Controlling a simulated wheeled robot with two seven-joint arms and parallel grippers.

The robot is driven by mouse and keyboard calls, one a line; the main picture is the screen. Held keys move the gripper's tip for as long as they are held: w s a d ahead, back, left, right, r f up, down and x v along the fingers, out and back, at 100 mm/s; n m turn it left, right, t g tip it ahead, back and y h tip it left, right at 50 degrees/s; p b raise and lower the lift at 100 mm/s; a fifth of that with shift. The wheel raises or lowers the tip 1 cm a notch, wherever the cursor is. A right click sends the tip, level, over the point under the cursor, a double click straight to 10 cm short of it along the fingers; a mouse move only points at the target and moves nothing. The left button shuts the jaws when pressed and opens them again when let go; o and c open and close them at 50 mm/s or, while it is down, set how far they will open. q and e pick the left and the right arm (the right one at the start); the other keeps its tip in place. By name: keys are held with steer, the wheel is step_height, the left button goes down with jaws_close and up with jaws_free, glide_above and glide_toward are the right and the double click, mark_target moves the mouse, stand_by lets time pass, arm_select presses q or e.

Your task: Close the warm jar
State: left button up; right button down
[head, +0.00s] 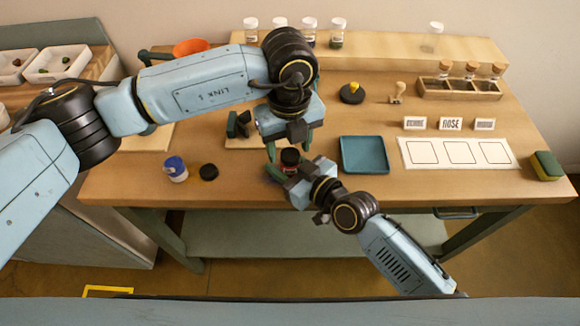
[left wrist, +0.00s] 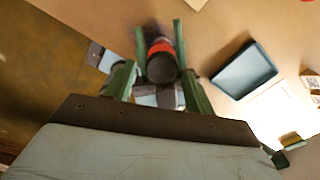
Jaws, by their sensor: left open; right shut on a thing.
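The warm jar (head: 289,168) has a red band and a black top and stands near the table's front edge. In the left wrist view the jar (left wrist: 160,49) shows its black lid (left wrist: 162,68) on top; I cannot tell how tightly it sits. My right gripper (head: 282,173) is shut on the jar from the front right, its green fingers on either side. My left gripper (head: 289,149) is open and points down above the jar, its fingers spread either side of the lid. The fingers partly hide the jar.
A blue-banded jar (head: 175,169) and a loose black lid (head: 208,171) lie to the left. A teal tray (head: 363,155) is close on the right. A white card (head: 458,153) and a sponge (head: 546,166) are farther right. Several jars stand on the back shelf.

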arm_select(q)
steer(key=shift+f, duration=0.65)
steer(key=c, duration=1)
steer(key=m, duration=0.6)
steer(key=shift+a+m, duration=0.1)
steer(key=shift+m, duration=0.2)
steer(key=o, duration=1.1)
steer(key=shift+s+d, duration=0.1)
steer(key=shift+d, duration=0.2)
